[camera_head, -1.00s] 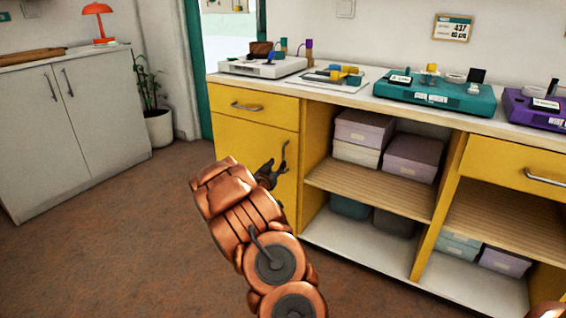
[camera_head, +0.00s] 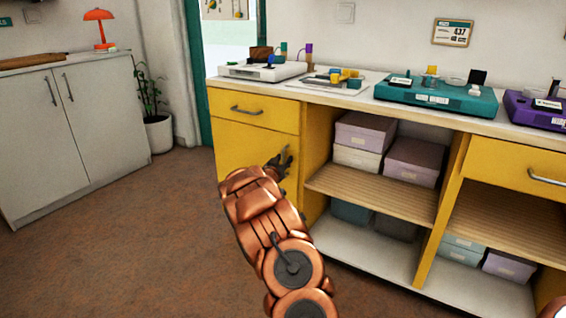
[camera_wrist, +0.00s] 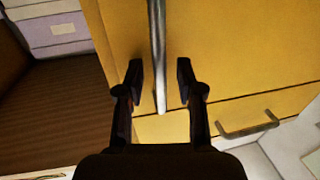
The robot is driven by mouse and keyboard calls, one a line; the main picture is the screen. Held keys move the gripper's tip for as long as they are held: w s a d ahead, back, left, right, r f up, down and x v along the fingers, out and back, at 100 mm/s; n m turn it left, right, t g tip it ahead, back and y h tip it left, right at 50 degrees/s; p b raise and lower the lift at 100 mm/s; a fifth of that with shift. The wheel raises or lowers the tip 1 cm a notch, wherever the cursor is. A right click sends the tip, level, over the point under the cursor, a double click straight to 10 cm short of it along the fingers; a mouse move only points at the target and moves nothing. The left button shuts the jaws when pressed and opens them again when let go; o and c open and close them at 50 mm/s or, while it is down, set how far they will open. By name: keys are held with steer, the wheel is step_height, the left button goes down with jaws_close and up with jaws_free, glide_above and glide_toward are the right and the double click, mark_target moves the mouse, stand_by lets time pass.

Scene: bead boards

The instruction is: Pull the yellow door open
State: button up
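The yellow door (camera_head: 240,149) is the lower left front of the yellow cabinet, below a drawer, and looks closed. In the wrist view the yellow door (camera_wrist: 215,50) fills the upper right. Its upright metal bar handle (camera_wrist: 157,50) runs between the two fingers of my gripper (camera_wrist: 160,85). The fingers are apart, with a gap on each side of the handle. In the head view my gripper (camera_head: 281,160) is at the door's right side, and the handle there is mostly hidden behind it.
A yellow drawer (camera_head: 252,110) with a metal handle sits above the door. Open shelves (camera_head: 370,192) with several boxes stand to the right. Bead boards, one teal (camera_head: 436,95), lie on the counter. A grey cabinet (camera_head: 70,135) stands left. The floor (camera_head: 130,225) before the door is clear.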

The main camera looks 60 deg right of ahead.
jaws_close()
stand_by(0.7)
